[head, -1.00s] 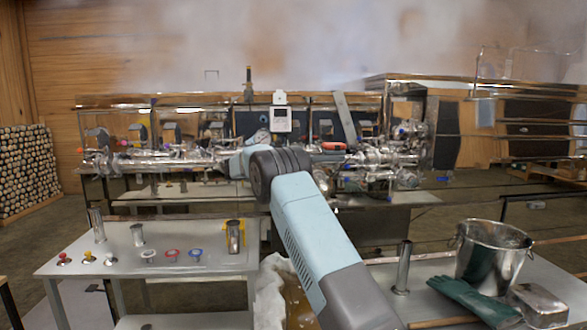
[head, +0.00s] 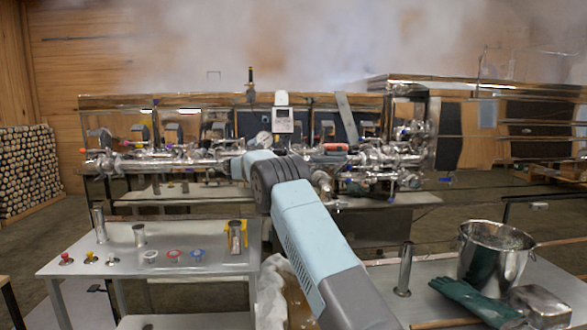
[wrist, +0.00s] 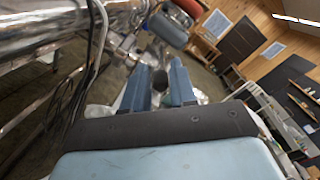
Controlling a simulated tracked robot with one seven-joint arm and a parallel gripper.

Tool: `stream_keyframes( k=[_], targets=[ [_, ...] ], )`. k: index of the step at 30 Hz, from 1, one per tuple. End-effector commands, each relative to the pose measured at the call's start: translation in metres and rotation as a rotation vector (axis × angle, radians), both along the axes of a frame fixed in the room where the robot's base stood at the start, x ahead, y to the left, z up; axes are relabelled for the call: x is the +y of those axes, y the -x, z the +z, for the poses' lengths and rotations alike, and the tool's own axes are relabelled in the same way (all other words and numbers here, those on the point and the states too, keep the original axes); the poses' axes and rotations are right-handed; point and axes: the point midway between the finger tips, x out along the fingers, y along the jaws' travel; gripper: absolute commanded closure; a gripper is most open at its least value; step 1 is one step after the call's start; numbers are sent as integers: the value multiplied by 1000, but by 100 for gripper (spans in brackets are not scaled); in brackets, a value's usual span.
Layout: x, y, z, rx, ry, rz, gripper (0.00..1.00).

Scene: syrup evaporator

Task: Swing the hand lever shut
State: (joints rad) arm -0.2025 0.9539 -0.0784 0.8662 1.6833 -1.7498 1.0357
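A red grip (head: 335,147), which looks like the hand lever, lies roughly level among the steel pipes at the front of the evaporator, right of my arm. A red-orange end (wrist: 188,7) at the top of the wrist view may be the same grip; I cannot be sure. My gripper (wrist: 158,80) shows two blue fingers standing apart. I see nothing clearly held between them, only a dark round shape that seems to lie beyond. In the head view my arm hides the fingers, and the lever's pivot cannot be made out.
The steel evaporator (head: 200,101) with its pipework spans the back, under steam. A grey table (head: 110,258) with coloured knobs stands at front left. A steel bucket (head: 493,252) and green gloves (head: 470,297) are at front right. A large pipe (wrist: 40,35) is close at left in the wrist view.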

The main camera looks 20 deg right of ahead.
Motion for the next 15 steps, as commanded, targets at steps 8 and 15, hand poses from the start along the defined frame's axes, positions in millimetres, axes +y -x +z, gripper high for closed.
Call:
stream_keyframes(
  k=[8, 15],
  targets=[
    [9, 0, 0, -1, 0, 0, 74],
    [49, -2, -1, -2, 1, 2, 74]
  ],
)
